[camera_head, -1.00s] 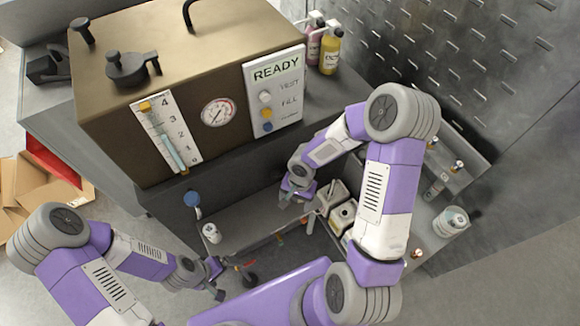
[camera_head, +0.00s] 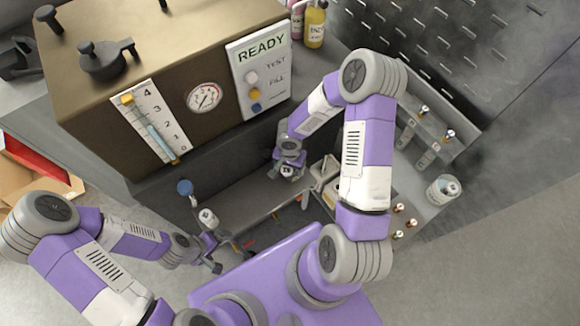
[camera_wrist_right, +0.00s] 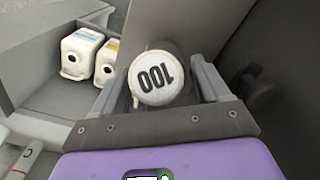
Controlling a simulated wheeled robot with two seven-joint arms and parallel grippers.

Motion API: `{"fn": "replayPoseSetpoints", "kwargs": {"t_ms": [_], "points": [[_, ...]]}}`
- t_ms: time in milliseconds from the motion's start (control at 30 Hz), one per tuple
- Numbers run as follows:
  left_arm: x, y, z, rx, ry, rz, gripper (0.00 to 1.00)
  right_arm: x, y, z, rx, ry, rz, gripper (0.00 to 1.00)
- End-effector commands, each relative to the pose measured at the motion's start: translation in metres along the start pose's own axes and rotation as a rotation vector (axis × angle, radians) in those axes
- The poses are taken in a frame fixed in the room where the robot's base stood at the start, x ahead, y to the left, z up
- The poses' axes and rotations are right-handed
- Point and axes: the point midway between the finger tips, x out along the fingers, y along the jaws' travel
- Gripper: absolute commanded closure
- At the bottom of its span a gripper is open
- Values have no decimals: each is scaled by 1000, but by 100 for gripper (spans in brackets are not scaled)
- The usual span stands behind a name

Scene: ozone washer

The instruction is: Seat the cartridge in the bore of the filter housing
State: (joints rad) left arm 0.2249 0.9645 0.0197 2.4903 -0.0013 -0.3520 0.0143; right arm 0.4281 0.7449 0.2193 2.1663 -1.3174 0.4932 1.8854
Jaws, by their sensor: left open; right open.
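My left gripper (camera_head: 227,257) is open and empty, in front of the bench. I cannot make out the filter housing's bore for certain; a white round part (camera_head: 208,217) is beside the left gripper.
White box-like containers (camera_wrist_right: 80,52) stand in a grey tray beside my right gripper. The brown washer (camera_head: 180,60) with its READY panel (camera_head: 262,60) stands behind. A jar (camera_head: 442,188) and several small copper-coloured fittings (camera_head: 411,222) are at the right. My right arm hides part of the bench.

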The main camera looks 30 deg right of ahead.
Motion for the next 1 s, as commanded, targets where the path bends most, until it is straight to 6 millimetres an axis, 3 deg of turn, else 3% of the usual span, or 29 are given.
{"fn": "replayPoseSetpoints", "kwargs": {"t_ms": [167,600,833,1000], "points": [[0,0,0,0,0,0,0,0,0,0,1,0,0,25],[0,0,0,0,0,0,0,0,0,0,0,0,0,88],[-1,0,0,0,0,0,0,-5,0,0,1,1,0,89],[-6,2,0,0,0,0,0,-31,0,-1,1,4,-2,89]]}}
